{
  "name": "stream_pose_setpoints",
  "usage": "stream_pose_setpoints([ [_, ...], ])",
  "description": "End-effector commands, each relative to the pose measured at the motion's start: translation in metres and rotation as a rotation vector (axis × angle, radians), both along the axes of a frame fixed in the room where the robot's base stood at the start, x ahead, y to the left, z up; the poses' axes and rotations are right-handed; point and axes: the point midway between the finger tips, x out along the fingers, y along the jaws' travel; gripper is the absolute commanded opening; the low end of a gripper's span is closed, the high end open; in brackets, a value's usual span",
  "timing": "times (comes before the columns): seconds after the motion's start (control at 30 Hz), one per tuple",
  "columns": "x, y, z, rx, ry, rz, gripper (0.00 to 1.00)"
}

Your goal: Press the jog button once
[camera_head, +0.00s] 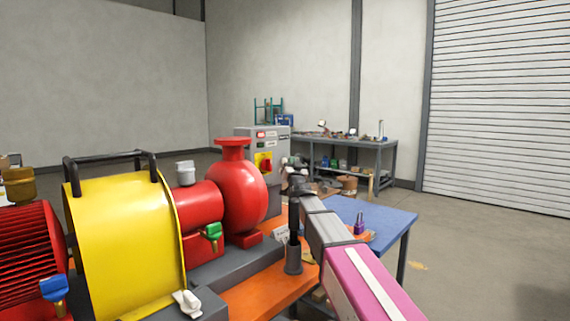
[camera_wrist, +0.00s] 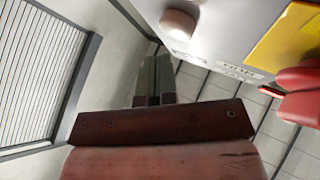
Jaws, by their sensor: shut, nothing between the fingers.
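A grey control box (camera_head: 247,140) stands behind the red pump in the head view. Its face carries a red and a pale label and a red rotary switch (camera_head: 265,163) on a yellow plate. In the wrist view the box face (camera_wrist: 225,30) fills the top right, with a pale round button (camera_wrist: 178,24) on it. I cannot read the label beside the button, so I cannot tell if it is the jog button. My gripper (camera_wrist: 154,62) is shut and empty, its tips below and left of the button, apart from it in the picture. In the head view my gripper (camera_head: 291,162) is beside the box.
The red pump (camera_head: 240,190) and yellow guard (camera_head: 125,235) stand left of my arm. A blue table (camera_head: 375,218) is to the right. A workbench (camera_head: 365,145) with clutter stands behind. The floor at right is clear.

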Motion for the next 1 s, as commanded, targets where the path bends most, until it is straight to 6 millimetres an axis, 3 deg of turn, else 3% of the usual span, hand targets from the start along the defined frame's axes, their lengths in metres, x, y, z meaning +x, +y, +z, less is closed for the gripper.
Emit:
stream_pose_setpoints([
  [1.0,0.0056,0.0066,0.0002,0.001,0.000,0.000,0.00],
])
